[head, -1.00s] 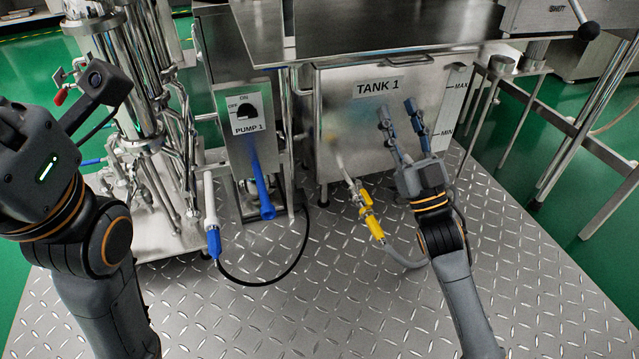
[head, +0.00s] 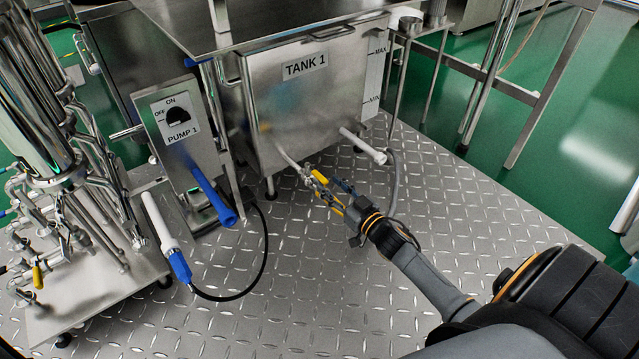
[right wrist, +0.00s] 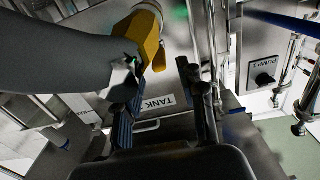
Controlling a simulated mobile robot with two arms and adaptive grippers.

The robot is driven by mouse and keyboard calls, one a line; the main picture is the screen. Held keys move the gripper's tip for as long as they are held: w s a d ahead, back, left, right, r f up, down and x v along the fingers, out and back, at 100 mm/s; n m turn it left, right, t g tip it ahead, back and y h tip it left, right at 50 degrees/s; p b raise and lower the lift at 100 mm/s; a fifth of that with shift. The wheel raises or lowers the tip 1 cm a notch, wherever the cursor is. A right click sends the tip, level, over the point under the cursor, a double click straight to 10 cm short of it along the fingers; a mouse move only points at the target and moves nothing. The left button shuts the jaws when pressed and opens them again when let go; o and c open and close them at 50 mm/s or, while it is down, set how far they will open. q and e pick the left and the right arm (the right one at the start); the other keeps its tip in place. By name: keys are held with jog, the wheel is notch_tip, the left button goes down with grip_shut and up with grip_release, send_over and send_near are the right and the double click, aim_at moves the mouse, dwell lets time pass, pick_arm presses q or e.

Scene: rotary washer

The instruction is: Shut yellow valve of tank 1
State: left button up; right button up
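Tank 1 (head: 300,105) is a steel box with a label in the head view. A pipe with the yellow valve (head: 319,177) comes out low at its front, near the floor plate. My right gripper (head: 328,186) is at the yellow valve, its fingers beside the yellow parts; contact cannot be told. In the right wrist view, the yellow valve piece (right wrist: 152,42) sits just beyond the fingertips, nearer the left finger. The two fingers of my right gripper (right wrist: 160,100) are spread apart with nothing clearly held. A grey hose fills the upper left there. My left gripper is out of view.
The pump 1 box (head: 178,122) with its black knob and blue-handled pipe stands left of the tank. A white pipe end (head: 363,146) sticks out at the tank's right. A black cable (head: 262,255) curves over the floor plate (head: 310,300), which is mostly clear in front.

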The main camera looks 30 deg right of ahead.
aim_at(317, 174)
jog(key=w+b, duration=0.2)
jog(key=w, duration=0.3)
jog(key=shift+w+a, duration=0.2)
grip_shut()
